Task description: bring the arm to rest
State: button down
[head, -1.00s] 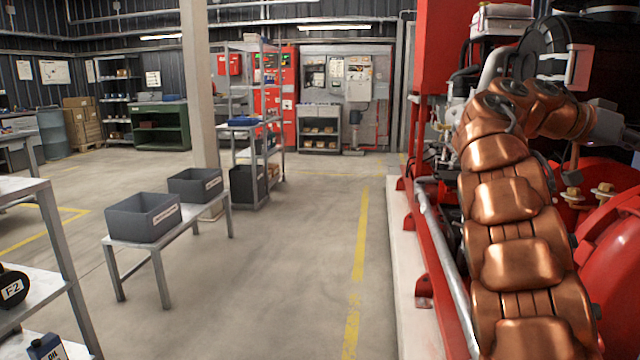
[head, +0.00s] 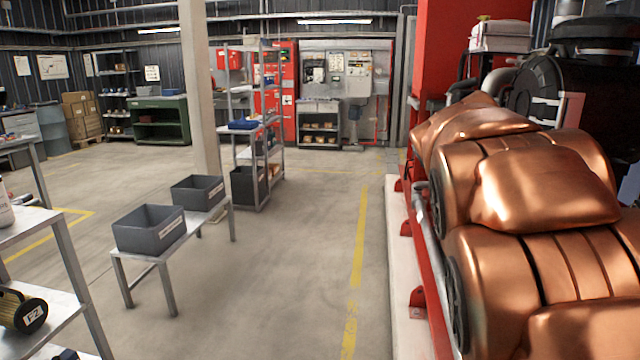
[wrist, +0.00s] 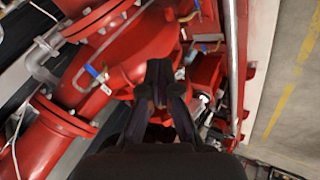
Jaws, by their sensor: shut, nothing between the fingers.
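My copper-coloured arm fills the right side of the head view, bent close to the camera, and hides much of the red pump machinery behind it. My gripper (wrist: 160,78) shows in the wrist view as two dark fingers close together, shut and empty. It points down over red pipework (wrist: 120,55) with blue-handled valves. I cannot tell how far the fingertips are from the pipes. The gripper is out of sight in the head view.
A red frame rail (head: 412,255) edges the machinery. Left of it is open floor with a yellow line (head: 358,250). Two grey bins (head: 150,229) (head: 197,191) sit on a low bench (head: 185,240). A metal shelf (head: 65,240) stands at the left edge.

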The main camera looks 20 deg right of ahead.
jog(key=s+a+f+n+y+p, duration=0.1)
jog(key=s+a+n+y+p, duration=0.1)
jog(key=a, duration=0.7)
jog(key=s+a+f+n+y+p, duration=0.2)
jog(key=s+a+n+p, duration=0.2)
jog(key=s+a+p, duration=0.2)
jog(key=s+a+f+n+y+p, duration=0.1)
jog(key=s+a+n+y+p, duration=0.1)
jog(key=s+a, duration=0.6)
jog(key=a+y+p, duration=0.1)
jog(key=a+p, duration=0.1)
jog(key=a, duration=0.2)
jog(key=shift+a+f+n, duration=0.2)
jog(key=shift+f+n, duration=0.05)
jog(key=shift+n, duration=0.15)
